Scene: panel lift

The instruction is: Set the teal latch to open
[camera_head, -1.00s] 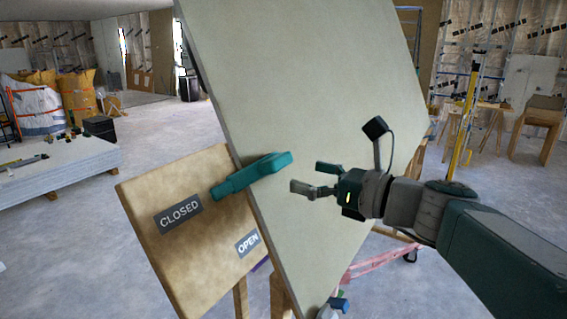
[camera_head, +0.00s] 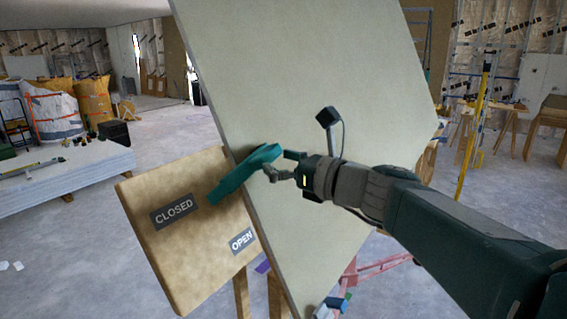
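The teal latch (camera_head: 238,177) is a flat bar that crosses the left edge of the pale panel (camera_head: 320,90). Its left end lies over the wooden board (camera_head: 190,260), between the CLOSED label (camera_head: 173,212) and the OPEN label (camera_head: 242,241), nearer to CLOSED. Its upper right end lies over the panel. My gripper (camera_head: 279,164) is at that right end, with its fingers apart, one above and one below the tip. I cannot tell whether they touch it.
A stack of pale sheets (camera_head: 85,185) stands at the left. Yellow bags (camera_head: 95,98) are behind it. A yellow level (camera_head: 472,130) and wooden trestles are at the right. A pink frame (camera_head: 375,268) is on the floor below my arm.

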